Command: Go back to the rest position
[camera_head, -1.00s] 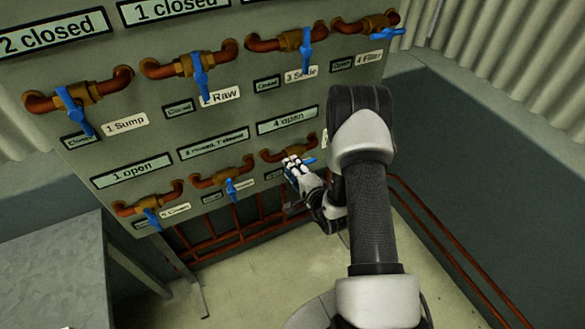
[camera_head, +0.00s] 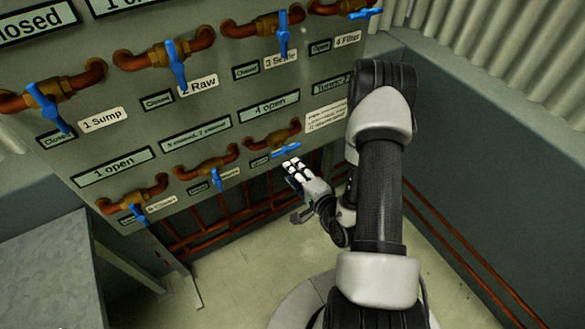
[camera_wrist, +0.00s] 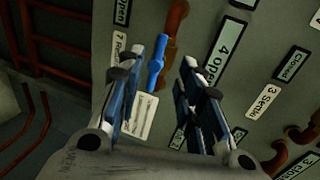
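My gripper (camera_head: 294,170) is in front of the lower right of the valve panel, just below a valve with a blue handle (camera_head: 286,150). That handle is turned crosswise in the head view. In the wrist view my gripper (camera_wrist: 172,68) has its two fingers spread apart with nothing between them in their grasp. The same blue handle (camera_wrist: 156,62) shows beyond the fingers, close to the left one, apart from it as far as I can tell. My arm reaches in from the right of the head view.
The grey panel (camera_head: 235,105) carries two rows of pipe valves with blue handles and labels. Red pipes (camera_head: 225,225) run below it. A grey table (camera_head: 45,265) stands at the lower left. A dark low wall (camera_head: 500,170) is on the right. Some floor (camera_head: 240,280) is clear.

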